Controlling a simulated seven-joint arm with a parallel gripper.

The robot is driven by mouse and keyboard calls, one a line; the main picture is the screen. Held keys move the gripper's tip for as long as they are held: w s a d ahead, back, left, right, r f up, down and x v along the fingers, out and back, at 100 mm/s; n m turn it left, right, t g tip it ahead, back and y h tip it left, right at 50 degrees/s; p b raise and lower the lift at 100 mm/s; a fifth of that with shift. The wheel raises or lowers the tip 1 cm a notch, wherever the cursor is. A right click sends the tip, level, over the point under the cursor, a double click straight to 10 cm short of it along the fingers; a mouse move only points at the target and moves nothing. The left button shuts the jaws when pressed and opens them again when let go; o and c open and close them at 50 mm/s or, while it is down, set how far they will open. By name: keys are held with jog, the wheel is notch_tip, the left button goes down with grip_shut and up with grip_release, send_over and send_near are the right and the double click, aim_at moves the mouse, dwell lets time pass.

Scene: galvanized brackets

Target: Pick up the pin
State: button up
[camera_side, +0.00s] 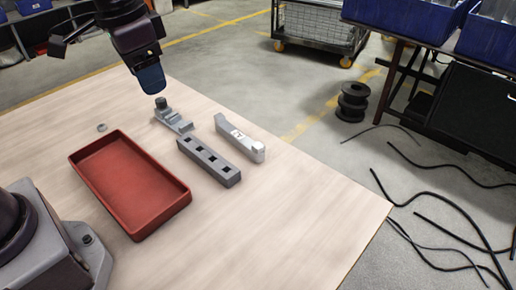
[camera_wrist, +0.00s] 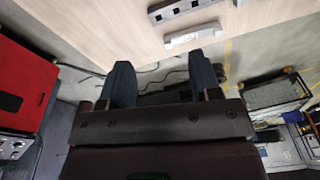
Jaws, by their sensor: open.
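My gripper (camera_side: 151,79) is above the far left part of the wooden table in the side view. In the wrist view my gripper (camera_wrist: 162,78) shows two dark blue fingers spread apart with nothing between them. I cannot tell for sure which piece is the pin. A short dark grey cylinder (camera_side: 160,103) stands at the far end of a stepped grey bracket (camera_side: 174,121), just below my gripper and apart from it. A small grey ring-like piece (camera_side: 102,127) lies alone near the tray. Neither is clear in the wrist view.
A grey bar with several square holes (camera_side: 208,162) lies beside the bracket; it also shows in the wrist view (camera_wrist: 185,9). A pale labelled bar (camera_side: 239,137) lies to its right. A red tray (camera_side: 185,200) stands empty at left. The table's front right is clear.

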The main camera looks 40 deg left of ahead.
jog(key=w+d+f+m+g, duration=0.2)
jog(key=w+f+m, duration=0.3)
jog(key=w, duration=0.4)
jog(key=m, duration=1.2)
send_over(258, 144)
jog(key=f, duration=1.6)
jog(key=shift+s+d+f, duration=0.2)
jog(key=shift+d+f, duration=0.05)
jog(key=shift+d, duration=0.15)
jog(key=shift+w+a+f, duration=0.1)
jog(key=shift+a+f, duration=0.1)
jog(key=shift+f, duration=1.2)
jog(key=shift+a+f, duration=0.2)
jog(key=shift+f, duration=1.15)
jog(key=shift+c, duration=0.2)
jog(key=c, duration=1)
